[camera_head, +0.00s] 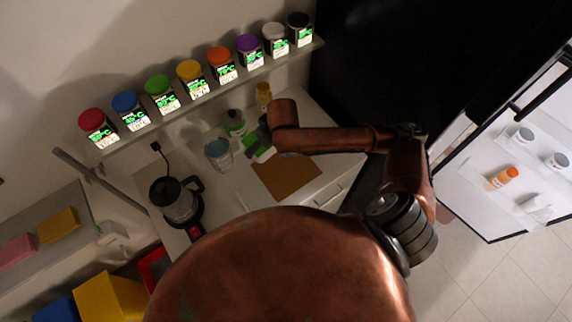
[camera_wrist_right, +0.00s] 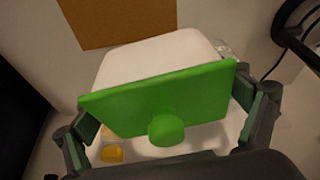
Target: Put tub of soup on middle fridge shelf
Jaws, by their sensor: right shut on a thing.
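The tub of soup (camera_wrist_right: 165,55) is white with a green lid (camera_wrist_right: 160,95) and a round green knob, seen close in the right wrist view. My right gripper (camera_wrist_right: 165,110) has a finger at each side of the lid and is shut on the tub. In the head view the tub (camera_head: 264,154) shows as a small white and green shape over the counter, partly hidden by my right gripper (camera_head: 258,142). The fridge (camera_head: 400,60) is a dark body at the upper right with its door open. Its inner shelves are not visible. My left gripper is not in view.
A brown board (camera_head: 290,180) lies on the counter. A kettle (camera_head: 175,202), a blue-lidded jar (camera_head: 219,153) and a yellow bottle (camera_head: 263,95) stand nearby. A wall shelf (camera_head: 200,98) holds several spice dispensers. The open fridge door (camera_head: 470,190) holds small bottles.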

